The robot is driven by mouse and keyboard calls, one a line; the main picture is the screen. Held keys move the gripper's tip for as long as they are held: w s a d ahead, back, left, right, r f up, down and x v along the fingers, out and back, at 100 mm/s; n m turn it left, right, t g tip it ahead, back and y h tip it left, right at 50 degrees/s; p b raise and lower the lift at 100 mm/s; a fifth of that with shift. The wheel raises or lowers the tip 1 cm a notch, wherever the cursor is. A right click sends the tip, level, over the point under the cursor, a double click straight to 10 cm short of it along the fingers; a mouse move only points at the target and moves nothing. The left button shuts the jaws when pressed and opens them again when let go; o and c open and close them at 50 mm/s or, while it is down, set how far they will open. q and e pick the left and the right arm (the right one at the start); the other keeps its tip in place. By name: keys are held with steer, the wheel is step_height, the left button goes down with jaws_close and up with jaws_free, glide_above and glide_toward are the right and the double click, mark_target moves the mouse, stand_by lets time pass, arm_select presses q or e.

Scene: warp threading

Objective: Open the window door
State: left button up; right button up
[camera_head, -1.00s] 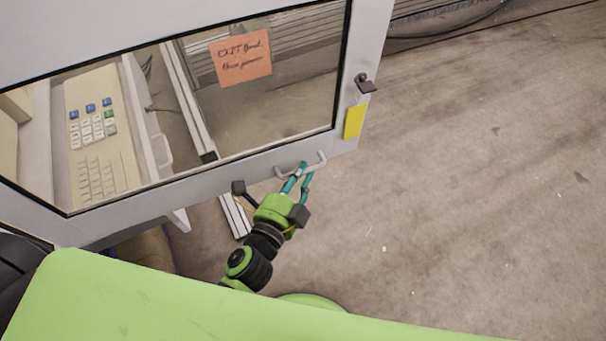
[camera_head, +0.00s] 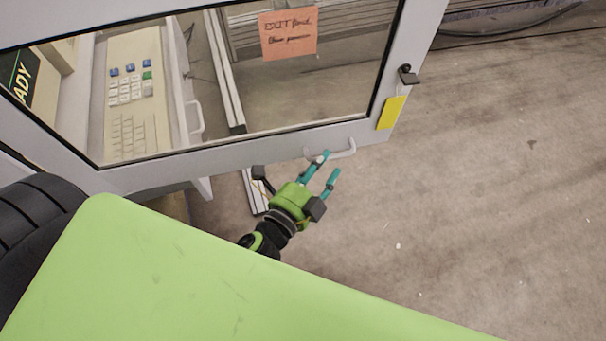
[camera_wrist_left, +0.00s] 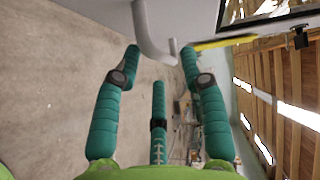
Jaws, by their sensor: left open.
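The window door (camera_head: 225,158) is a light grey frame around a clear pane, across the upper left of the head view. Its pale bar handle (camera_head: 345,152) is on the lower edge near the right corner. My left gripper (camera_head: 328,166), with teal fingers, is open just below the handle. One fingertip overlaps the handle's left end; contact is unclear. The other finger is apart from it. In the left wrist view the curved handle (camera_wrist_left: 147,32) hangs between the spread outer fingertips, with nothing gripped. My right gripper is not in view.
A keypad panel (camera_head: 130,95) and an orange note (camera_head: 288,35) show at the pane. A yellow label (camera_head: 391,113) and a dark latch (camera_head: 408,77) are on the door's right edge. The concrete floor (camera_head: 480,190) to the right is clear.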

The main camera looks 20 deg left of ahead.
arm_select(q)
steer(key=v, duration=0.9)
steer(key=shift+s+r, duration=0.15)
steer(key=shift+s, duration=0.2)
steer(key=s+f+n+g, duration=0.2)
steer(key=f+n+g, duration=0.1)
steer(key=f, duration=0.7)
steer(key=s+f+n+g+y+b, duration=0.1)
steer(key=s+f+n+g, duration=0.15)
steer(key=f, duration=0.85)
steer(key=s+f+n+g, duration=0.2)
steer(key=f+n, duration=0.1)
steer(key=f, duration=0.7)
steer(key=s+a+f+n+g+y, duration=0.2)
steer(key=s+a+f+n+g, duration=0.5)
steer(key=s+a+f, duration=0.5)
step_height(320, 180, down, 4)
steer(key=shift+s+r+n+y+b, duration=0.15)
steer(key=shift+s+n+y+b, duration=0.25)
steer(key=shift+s, duration=0.6)
